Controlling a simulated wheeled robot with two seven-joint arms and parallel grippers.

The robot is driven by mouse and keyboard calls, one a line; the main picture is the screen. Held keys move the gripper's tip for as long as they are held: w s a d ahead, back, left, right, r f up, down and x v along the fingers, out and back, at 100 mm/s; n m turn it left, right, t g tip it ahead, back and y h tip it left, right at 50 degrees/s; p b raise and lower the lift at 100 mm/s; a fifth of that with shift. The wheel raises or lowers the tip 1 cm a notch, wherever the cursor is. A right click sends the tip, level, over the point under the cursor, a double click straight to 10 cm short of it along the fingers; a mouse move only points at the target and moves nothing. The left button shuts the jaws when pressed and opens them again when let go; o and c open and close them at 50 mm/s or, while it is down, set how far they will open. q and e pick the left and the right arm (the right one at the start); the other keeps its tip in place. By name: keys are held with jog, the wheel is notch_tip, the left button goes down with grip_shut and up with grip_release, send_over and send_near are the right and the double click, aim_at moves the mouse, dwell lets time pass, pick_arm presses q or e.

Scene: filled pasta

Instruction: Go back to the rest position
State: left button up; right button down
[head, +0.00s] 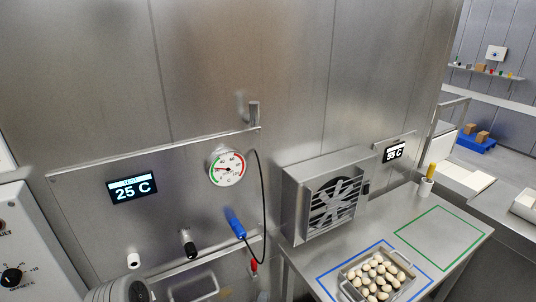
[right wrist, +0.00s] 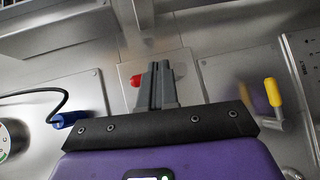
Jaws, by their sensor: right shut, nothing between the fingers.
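My right gripper (right wrist: 160,84) shows in the right wrist view as two dark grey fingers pressed together, with nothing between them. It points at a steel wall plate, and part of a red knob (right wrist: 136,81) shows beside and behind the fingertips. I cannot tell whether the fingers touch anything. In the head view a grey rounded piece at the bottom left edge looks like part of my arm. My left gripper is not in view.
A steel panel holds a 25 C display (head: 134,190), a round gauge (head: 227,167) and a blue plug (head: 236,229) on a black cable. A fan unit (head: 330,195) stands right of it. A tray of filled pasta (head: 376,275) lies on the counter. A yellow handle (right wrist: 272,92) sticks out nearby.

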jog(key=s+d+f+m+g+h, duration=0.3)
jog(key=s+d+f+m+g, duration=0.2)
jog(key=s+d+f+g, duration=0.95)
jog(key=s+a+r+m+g+y, duration=0.1)
jog(key=s+a+m+g+y, duration=0.1)
jog(key=s+m+y, duration=0.45)
jog(key=s+a+m+g+y, duration=0.1)
jog(key=s+a+g+y, duration=0.15)
jog(key=s, duration=0.65)
jog(key=shift+w+d+r+m+t+y, duration=0.3)
jog(key=shift+w+d+m+t+y, duration=0.15)
jog(key=shift+m+t, duration=0.4)
jog(key=shift+w+d+r+m+t+y, duration=0.25)
jog(key=shift+w+m+t, duration=0.3)
jog(key=shift+m, duration=0.5)
jog(key=shift+w+d+r+m+t+y, duration=0.3)
jog(key=shift+w+d+m+t, duration=0.15)
jog(key=shift+m+t, duration=0.4)
